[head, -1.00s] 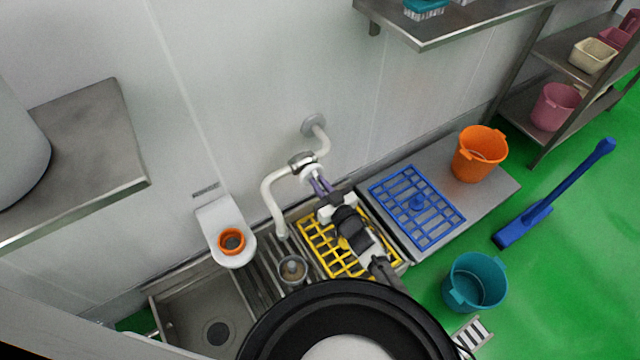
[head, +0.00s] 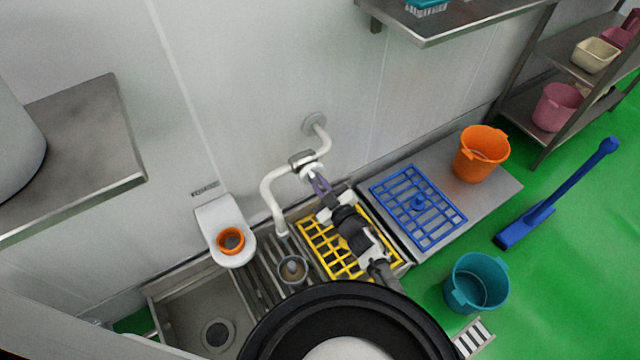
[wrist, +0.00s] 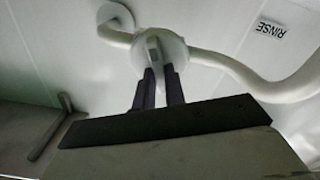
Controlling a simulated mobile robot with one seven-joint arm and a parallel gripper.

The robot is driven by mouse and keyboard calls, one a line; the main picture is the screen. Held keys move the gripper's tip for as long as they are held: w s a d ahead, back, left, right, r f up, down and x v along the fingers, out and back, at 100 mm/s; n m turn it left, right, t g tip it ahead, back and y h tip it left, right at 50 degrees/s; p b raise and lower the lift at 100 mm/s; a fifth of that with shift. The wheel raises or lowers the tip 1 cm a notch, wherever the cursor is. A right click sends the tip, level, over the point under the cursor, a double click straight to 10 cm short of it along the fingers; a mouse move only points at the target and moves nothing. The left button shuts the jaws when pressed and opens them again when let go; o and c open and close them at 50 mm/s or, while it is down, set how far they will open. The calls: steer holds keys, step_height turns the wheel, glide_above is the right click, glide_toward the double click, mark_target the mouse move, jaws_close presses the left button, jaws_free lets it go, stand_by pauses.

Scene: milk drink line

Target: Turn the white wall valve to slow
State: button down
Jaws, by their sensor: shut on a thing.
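The white wall valve (head: 308,168) sits on a white pipe (head: 272,190) that comes out of the wall at a round flange and bends down over the drain rack. In the wrist view the round white valve knob (wrist: 174,48) is at the top middle, with a grip bar at its centre. My gripper (head: 316,180) reaches up to the valve from the front. Its two dark fingers (wrist: 159,82) are shut on the knob's bar. The fingers partly cover the knob, and I cannot read any speed marking on it.
A RINSE label (wrist: 271,28) is on the wall. Below the spout stands a small grey cup (head: 292,269) on the slatted rack. An orange cup (head: 230,240) sits on a white wall holder at the left. Yellow (head: 318,244) and blue (head: 440,229) grids lie below and right.

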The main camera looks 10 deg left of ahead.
steer(key=shift+n, duration=0.5)
steer(key=c, duration=1.5)
jaws_free()
steer(key=shift+o, duration=0.2)
steer(key=b+v, duration=0.2)
steer(key=v, duration=1.2)
steer(key=shift+a, duration=0.1)
